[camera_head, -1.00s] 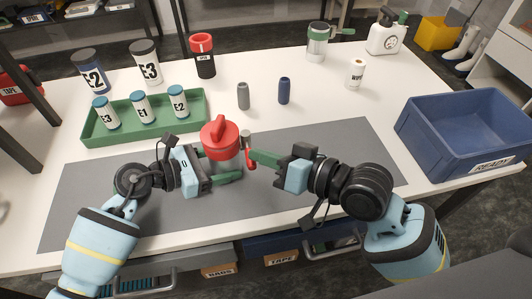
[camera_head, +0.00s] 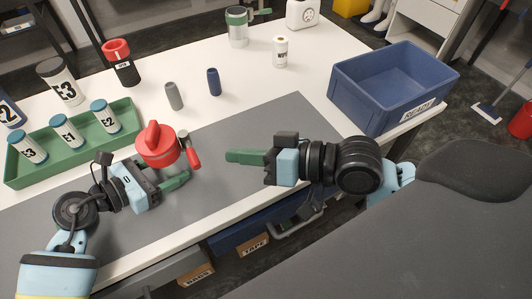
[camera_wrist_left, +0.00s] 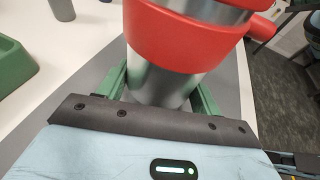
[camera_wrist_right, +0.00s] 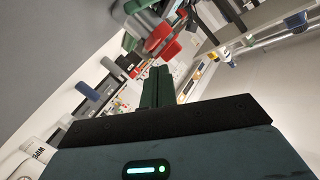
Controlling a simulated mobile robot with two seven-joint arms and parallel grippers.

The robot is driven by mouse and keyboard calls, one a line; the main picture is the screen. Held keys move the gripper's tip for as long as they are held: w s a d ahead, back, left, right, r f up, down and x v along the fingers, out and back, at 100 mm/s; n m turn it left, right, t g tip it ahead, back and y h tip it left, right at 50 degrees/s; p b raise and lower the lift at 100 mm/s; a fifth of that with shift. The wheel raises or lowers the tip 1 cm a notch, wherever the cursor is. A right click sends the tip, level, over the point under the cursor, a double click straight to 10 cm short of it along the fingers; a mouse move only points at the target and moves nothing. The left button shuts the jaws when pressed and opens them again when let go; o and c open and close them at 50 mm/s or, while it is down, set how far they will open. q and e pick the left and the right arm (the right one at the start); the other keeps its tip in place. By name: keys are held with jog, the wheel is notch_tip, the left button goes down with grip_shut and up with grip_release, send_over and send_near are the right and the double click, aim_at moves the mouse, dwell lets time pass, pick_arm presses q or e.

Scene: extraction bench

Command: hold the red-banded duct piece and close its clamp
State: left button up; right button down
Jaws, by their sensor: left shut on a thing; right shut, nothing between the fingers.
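The red-banded duct piece (camera_head: 157,147) stands upright at the grey mat, with a red top and handle. In the left wrist view its silver body (camera_wrist_left: 160,85) sits between my left gripper's green fingers, below the red band (camera_wrist_left: 185,38). My left gripper (camera_head: 164,172) is shut on it. The clamp's red lever (camera_head: 193,158) hangs at the duct's right side, near a small grey knob; I cannot tell whether the clamp is closed. My right gripper (camera_head: 230,157) is shut and empty, a short gap right of the lever. It also shows in the right wrist view (camera_wrist_right: 157,85).
A green tray (camera_head: 20,178) with labelled canisters lies at left. A grey cylinder (camera_head: 174,96) and a blue cylinder (camera_head: 214,82) stand behind the mat (camera_head: 285,120). A blue READY bin (camera_head: 365,98) is at the right. The mat between the duct and bin is mostly clear.

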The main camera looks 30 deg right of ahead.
jog(key=shift+v, duration=2.3)
jog(key=shift+w, duration=0.1)
pick_arm(q)
jog(key=o, duration=0.9)
jog(key=shift+o, duration=0.2)
jog(key=shift+a, duration=0.1)
jog(key=v, duration=1.2)
jog(key=shift+s, duration=0.1)
